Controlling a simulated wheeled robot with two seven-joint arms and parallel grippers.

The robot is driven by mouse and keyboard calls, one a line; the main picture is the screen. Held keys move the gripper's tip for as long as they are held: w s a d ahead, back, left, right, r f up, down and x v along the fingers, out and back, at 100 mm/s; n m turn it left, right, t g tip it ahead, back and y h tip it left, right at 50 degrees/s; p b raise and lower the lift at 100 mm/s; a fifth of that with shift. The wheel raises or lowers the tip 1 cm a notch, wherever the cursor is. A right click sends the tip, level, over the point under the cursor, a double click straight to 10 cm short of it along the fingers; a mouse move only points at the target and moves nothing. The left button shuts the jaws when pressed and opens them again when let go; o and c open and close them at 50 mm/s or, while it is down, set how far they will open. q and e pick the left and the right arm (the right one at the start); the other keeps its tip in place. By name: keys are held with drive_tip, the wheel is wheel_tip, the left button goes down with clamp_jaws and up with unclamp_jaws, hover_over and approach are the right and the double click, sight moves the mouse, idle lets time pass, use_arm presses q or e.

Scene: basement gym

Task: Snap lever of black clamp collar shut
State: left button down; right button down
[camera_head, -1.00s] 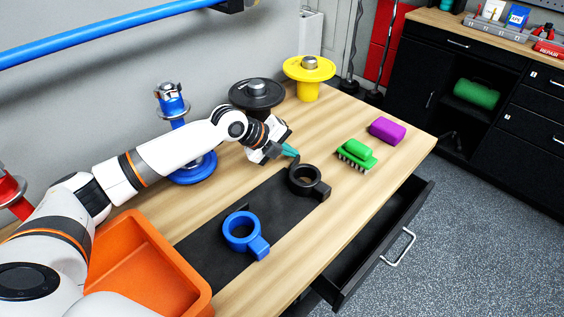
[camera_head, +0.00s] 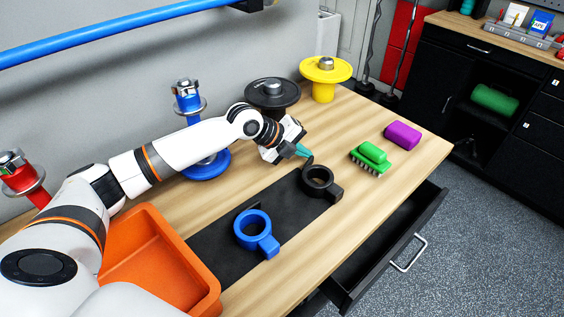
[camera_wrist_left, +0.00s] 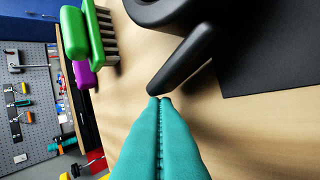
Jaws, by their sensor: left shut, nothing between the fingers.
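The black clamp collar (camera_head: 333,187) lies on the dark mat, a ring with a block on its near right side. Its lever (camera_wrist_left: 183,58) sticks out from the ring, its free end pointing toward my fingertips in the left wrist view. My left gripper (camera_head: 309,155) has teal fingers pressed together with nothing between them. It is just behind the collar, by the lever's end. In the left wrist view its fingertips (camera_wrist_left: 160,99) are right at the lever tip; I cannot tell if they touch. My right gripper is not in view.
A blue collar (camera_head: 268,246) lies on the dark mat (camera_head: 215,245). An orange tray (camera_head: 207,306) is at the near left. A green brush (camera_head: 372,153) and a purple block (camera_head: 403,135) lie right. Black (camera_head: 272,94), yellow and blue spool stands line the back. A drawer (camera_head: 350,283) hangs open.

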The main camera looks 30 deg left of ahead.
use_arm(q)
drive_tip(key=shift+s, duration=0.1)
idle(0.4)
drive_tip(key=shift+s+d+p, duration=0.2)
drive_tip(key=shift+s+p, duration=0.25)
drive_tip(key=shift+s, duration=0.25)
wheel_tip(320, 180, up, 10)
drive_tip(key=shift+b, duration=0.4)
drive_tip(key=shift+f, duration=0.1)
idle(0.4)
